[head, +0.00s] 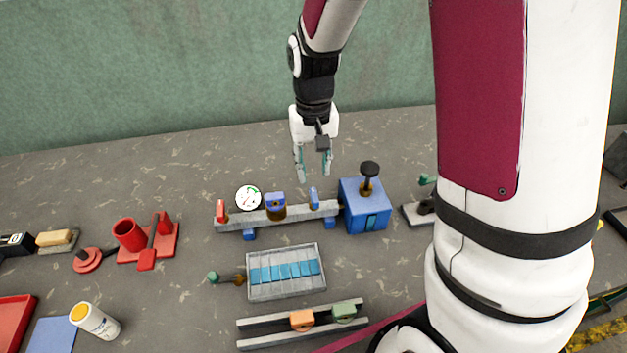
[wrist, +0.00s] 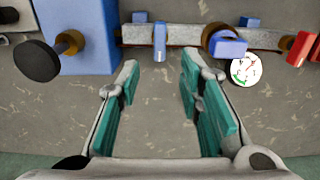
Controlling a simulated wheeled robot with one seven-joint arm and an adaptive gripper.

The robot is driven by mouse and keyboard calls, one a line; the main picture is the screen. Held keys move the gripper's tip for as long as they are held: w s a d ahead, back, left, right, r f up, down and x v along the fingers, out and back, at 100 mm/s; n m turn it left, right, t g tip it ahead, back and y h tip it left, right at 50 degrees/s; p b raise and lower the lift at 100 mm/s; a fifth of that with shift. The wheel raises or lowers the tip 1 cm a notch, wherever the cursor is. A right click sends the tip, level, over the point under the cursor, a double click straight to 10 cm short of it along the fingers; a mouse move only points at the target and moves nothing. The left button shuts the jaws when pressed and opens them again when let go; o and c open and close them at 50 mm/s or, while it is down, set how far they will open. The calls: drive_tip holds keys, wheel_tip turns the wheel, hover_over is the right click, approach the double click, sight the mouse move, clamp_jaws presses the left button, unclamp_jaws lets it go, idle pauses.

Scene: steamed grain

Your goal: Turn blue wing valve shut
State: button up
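A small upright blue wing handle (head: 314,197) stands on the right part of a grey pipe bar (head: 240,220), close to a blue box. In the wrist view the blue wing (wrist: 159,41) shows beyond the fingertips, roughly centred between them, its flat side upright in the picture. My gripper (head: 314,178) points down behind the bar with its teal-padded fingers apart. In the wrist view my gripper (wrist: 160,75) is open and empty, and no finger visibly touches the wing.
A blue box (head: 365,207) with a black knob (head: 369,169) stands right of the wing. On the bar are a blue-and-brass fitting (head: 275,203) and a red handle (head: 221,209). A round gauge (head: 248,198) is nearby. A grey tray (head: 285,290) lies in front.

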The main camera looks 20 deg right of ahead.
drive_tip(key=shift+r, duration=2.15)
drive_tip(key=shift+r, duration=0.1)
drive_tip(key=s+r+n+t, duration=0.2)
drive_tip(key=s+r+t, duration=0.3)
drive_tip(key=s+r, duration=1)
drive_tip(key=s, duration=0.4)
drive_tip(key=shift+s+r, duration=0.15)
drive_tip(key=shift+r, duration=0.2)
